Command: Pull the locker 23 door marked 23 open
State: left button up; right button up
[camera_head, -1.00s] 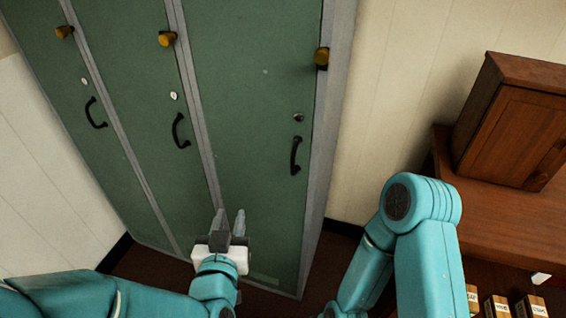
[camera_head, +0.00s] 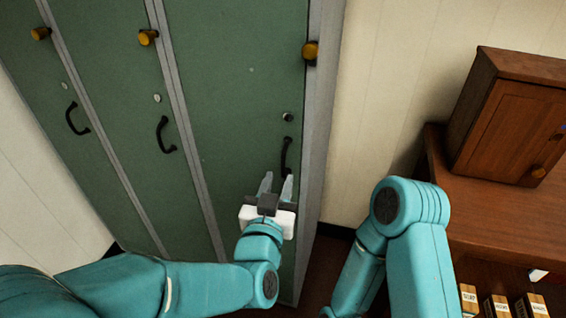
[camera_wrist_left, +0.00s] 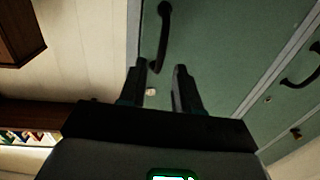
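Three green locker doors stand side by side, each with a dark curved handle; no number 23 is legible on any of them. The right-hand locker door (camera_head: 235,100) is shut, with its black handle (camera_head: 286,155) near its right edge. My left gripper (camera_head: 278,183) is open and empty, its fingers pointing at this handle from just below. In the left wrist view the handle (camera_wrist_left: 163,35) lies beyond the open fingertips, which seem apart from it. My right gripper is out of view; only the right arm shows in the head view.
Yellow-brown knobs (camera_head: 310,50) sit high on the lockers, and a small round lock (camera_head: 287,117) is above the right handle. A wooden cabinet (camera_head: 510,125) stands on a wooden table at right, with small boxes (camera_head: 497,307) below. Pale wall lies between.

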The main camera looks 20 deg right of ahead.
aim_at(283, 167)
pick_arm(q)
jog(key=x, duration=0.6)
jog(key=shift+w, duration=0.1)
grip_shut()
